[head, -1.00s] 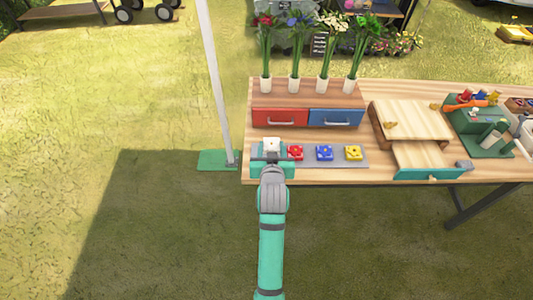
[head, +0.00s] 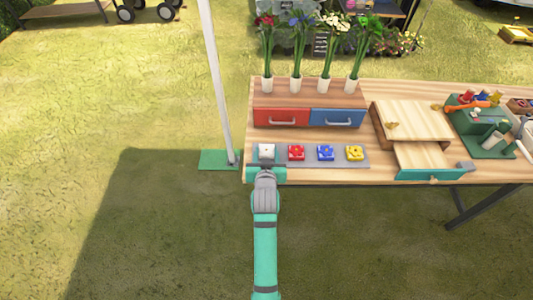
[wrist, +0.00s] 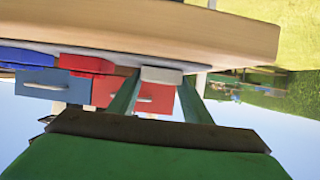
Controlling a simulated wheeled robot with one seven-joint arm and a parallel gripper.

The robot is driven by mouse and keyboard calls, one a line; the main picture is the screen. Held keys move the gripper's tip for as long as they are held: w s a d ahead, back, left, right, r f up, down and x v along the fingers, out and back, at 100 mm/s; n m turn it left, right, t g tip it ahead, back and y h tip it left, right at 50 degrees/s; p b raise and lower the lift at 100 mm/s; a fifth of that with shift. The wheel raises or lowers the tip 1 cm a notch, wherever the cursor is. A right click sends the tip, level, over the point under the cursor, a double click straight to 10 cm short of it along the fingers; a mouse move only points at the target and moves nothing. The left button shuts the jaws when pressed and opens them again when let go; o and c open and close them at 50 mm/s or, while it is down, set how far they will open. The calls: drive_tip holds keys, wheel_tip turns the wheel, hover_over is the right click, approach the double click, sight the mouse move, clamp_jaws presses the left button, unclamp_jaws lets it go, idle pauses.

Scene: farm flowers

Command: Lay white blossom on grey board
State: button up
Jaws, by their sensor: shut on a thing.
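The white blossom (head: 266,151) is a small pale block at the left end of the grey board (head: 311,158), in line with the other blocks. My gripper (head: 266,167) reaches it from the front edge of the table and is shut on it. In the wrist view, which is upside down, the white blossom (wrist: 161,75) sits between the tips of my two green fingers (wrist: 158,88). It appears at or just over the board; I cannot tell whether it touches.
A red block (head: 296,153), a blue block (head: 325,153) and a yellow block (head: 355,153) lie on the board to the right. Behind stand a red drawer (head: 281,116) and a blue drawer (head: 336,117), with several flower vases above. A white pole (head: 218,80) rises at left.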

drive_tip(key=shift+f, duration=0.2)
drive_tip(key=o, duration=1.1)
drive_tip(key=shift+c, duration=0.2)
drive_tip(key=shift+r, duration=0.15)
drive_tip(key=shift+s+r, duration=0.1)
drive_tip(key=shift+s, duration=0.1)
drive_tip(key=s+r+t, duration=0.1)
drive_tip(key=s+r, duration=0.2)
drive_tip(key=s, duration=4.3)
drive_tip(key=shift+s+d+r+t, duration=0.15)
drive_tip(key=shift+s+d+t, duration=0.2)
drive_tip(key=shift+t, duration=0.05)
